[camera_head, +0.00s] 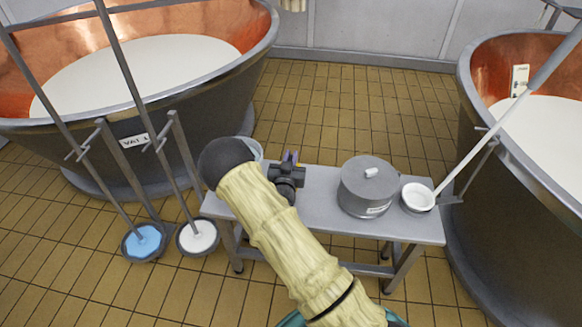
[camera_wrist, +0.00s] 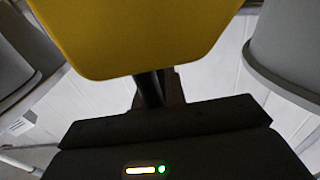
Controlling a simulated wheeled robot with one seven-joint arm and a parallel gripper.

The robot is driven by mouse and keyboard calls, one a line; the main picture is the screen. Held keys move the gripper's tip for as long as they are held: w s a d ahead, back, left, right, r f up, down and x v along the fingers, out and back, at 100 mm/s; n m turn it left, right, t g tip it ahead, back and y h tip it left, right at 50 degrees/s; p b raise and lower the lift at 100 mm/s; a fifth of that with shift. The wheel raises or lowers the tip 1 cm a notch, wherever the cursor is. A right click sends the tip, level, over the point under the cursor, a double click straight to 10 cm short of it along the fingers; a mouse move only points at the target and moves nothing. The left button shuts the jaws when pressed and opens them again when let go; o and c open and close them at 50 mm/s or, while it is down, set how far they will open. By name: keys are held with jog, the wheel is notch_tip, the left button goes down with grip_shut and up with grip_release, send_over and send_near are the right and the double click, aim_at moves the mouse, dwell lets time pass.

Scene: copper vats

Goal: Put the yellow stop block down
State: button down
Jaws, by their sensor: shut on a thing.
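The yellow stop block (camera_wrist: 140,35) fills the top of the wrist view, close to the camera. My gripper (camera_wrist: 155,90) is shut on it, with dark fingers partly hidden under the block's near edge. In the head view my gripper (camera_head: 289,170) is over the left part of the grey metal table (camera_head: 320,210). The block cannot be made out there. Whether the block touches the table cannot be told.
A lidded grey pot (camera_head: 367,187) and a white ladle (camera_head: 418,197) are on the table's right half. A bucket (camera_head: 250,147), partly hidden, is behind my arm. Copper vats (camera_head: 225,100) (camera_head: 520,200) flank the table. Two long-handled tools (camera_head: 145,241) (camera_head: 197,237) stand left.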

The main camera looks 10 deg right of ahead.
jog(key=shift+f+b, duration=0.3)
jog(key=shift+f, duration=1.5)
jog(key=shift+f, duration=0.2)
jog(key=c, duration=1.5)
grip_release()
jog(key=shift+o, duration=0.2)
jog(key=shift+r, duration=0.2)
jog(key=v, duration=1.2)
jog(key=shift+p, duration=0.35)
